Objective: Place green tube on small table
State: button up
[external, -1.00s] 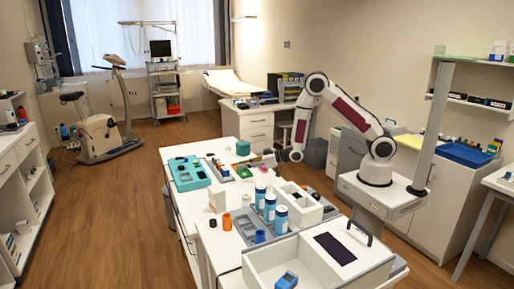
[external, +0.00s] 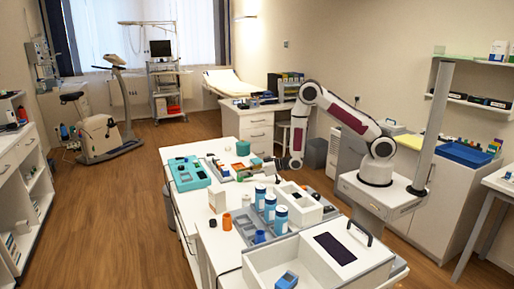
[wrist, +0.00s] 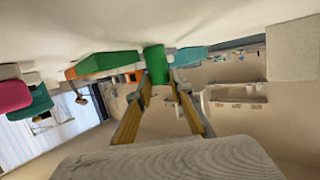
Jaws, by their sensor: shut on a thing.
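The green tube (wrist: 155,64) stands out between my fingertips in the wrist view. My gripper (wrist: 160,82) is shut on it, with one yellowish finger on each side. In the external view my gripper (external: 279,164) is low at the right edge of the long white table (external: 185,215); the tube is too small to make out there.
A teal tray (external: 188,172), a teal cylinder (external: 243,148) and several blue-and-white bottles (external: 270,208) crowd the long table. A white open box (external: 305,203) stands at its right. A white desk (external: 258,128) is behind.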

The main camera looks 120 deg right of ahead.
jog(key=shift+f, duration=0.15)
jog(key=o, duration=1)
jog(key=shift+v, duration=3.8)
jog(key=shift+w+r, duration=0.15)
jog(key=shift+r, duration=0.05)
